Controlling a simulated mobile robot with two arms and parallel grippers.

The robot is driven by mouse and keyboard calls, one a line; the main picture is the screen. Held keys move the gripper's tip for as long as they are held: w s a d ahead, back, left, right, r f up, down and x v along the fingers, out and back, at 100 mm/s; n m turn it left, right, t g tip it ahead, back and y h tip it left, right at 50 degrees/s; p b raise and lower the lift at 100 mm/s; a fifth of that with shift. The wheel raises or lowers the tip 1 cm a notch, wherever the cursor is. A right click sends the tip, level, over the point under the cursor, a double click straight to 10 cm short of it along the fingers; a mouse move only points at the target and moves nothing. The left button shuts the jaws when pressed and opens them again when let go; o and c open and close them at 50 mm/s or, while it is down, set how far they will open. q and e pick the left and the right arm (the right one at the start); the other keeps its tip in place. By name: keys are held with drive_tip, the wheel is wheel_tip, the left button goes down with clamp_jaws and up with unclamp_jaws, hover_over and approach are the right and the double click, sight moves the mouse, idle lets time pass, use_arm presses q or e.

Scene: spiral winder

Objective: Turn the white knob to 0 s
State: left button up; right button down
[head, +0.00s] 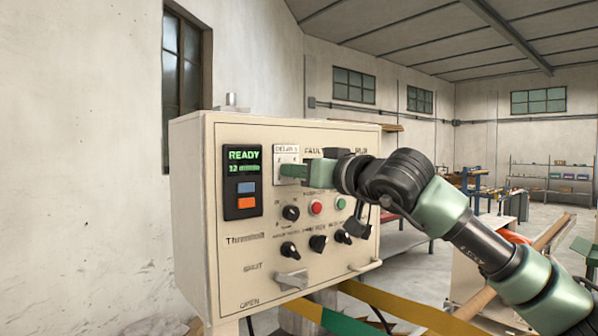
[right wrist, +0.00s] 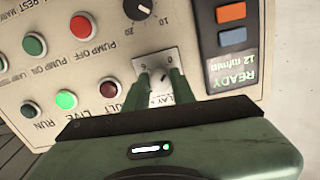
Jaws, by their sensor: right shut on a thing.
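The white knob (right wrist: 158,88) is on a small white dial plate marked DELAY (head: 287,151) near the top of the beige control panel. The plate also shows in the right wrist view (right wrist: 169,59), upside down. My right gripper (head: 287,171) reaches in from the right, with its green fingers at the plate. In the right wrist view its fingers (right wrist: 160,76) are shut on the knob, one on each side. The fingers hide much of the knob and scale, so I cannot read its setting. My left gripper is not in view.
A display reading READY (head: 243,165) is just left of the dial. A black knob (head: 291,213), a red button (head: 316,208) and a green button (head: 341,204) sit below it. A metal handle (head: 291,280) juts out lower down.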

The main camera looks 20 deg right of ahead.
drive_tip(key=c, duration=1.2)
unclamp_jaws()
drive_tip(key=shift+w+f, duration=0.1)
drive_tip(key=shift+f, duration=0.05)
drive_tip(key=shift+o, duration=0.2)
drive_tip(key=b+v, duration=0.3)
drive_tip(key=v, duration=0.4)
drive_tip(key=shift+s, duration=0.4)
drive_tip(key=shift+d, duration=0.1)
